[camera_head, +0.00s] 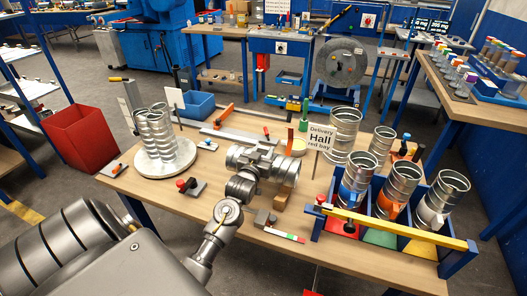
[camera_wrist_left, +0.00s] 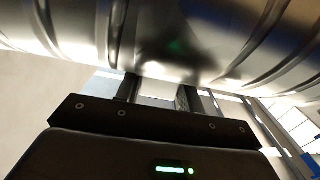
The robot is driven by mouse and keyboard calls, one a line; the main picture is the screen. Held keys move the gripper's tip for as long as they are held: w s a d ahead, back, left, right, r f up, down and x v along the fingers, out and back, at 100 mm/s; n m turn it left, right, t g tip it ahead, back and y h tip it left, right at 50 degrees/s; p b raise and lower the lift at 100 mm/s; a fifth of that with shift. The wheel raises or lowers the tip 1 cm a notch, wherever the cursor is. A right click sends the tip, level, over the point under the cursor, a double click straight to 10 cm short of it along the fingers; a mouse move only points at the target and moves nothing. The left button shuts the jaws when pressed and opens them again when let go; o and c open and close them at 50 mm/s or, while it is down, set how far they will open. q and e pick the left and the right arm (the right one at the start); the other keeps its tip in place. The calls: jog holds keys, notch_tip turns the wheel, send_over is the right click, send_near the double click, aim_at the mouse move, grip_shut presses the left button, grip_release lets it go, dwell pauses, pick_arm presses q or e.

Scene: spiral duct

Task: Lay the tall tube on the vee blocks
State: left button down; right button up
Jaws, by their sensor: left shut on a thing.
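A silvery ribbed tube (camera_head: 283,168) lies roughly level above the middle of the table in the head view. My left gripper (camera_head: 248,176) is shut on its side. In the left wrist view the tube (camera_wrist_left: 170,40) crosses the whole top, with the left gripper's fingers (camera_wrist_left: 158,92) against it. A wooden block (camera_head: 282,199), perhaps one of the vee blocks, shows just below the tube's right end. I cannot tell whether the tube touches it. Any other block under the tube is hidden by the tube and my wrist. My right gripper is in neither view.
A round plate (camera_head: 150,172) with several upright tubes stands at the left. A blue rack (camera_head: 318,222) with tubes and a yellow front bar (camera_head: 400,228) stands at the right. A "Delivery Hall red bay" sign (camera_head: 321,139) stands behind. Small clamps lie around; the front-left tabletop is partly clear.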

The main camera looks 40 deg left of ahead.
pick_arm(q)
jog(key=shift+r+p, duration=0.1)
jog(key=shift+p, duration=0.75)
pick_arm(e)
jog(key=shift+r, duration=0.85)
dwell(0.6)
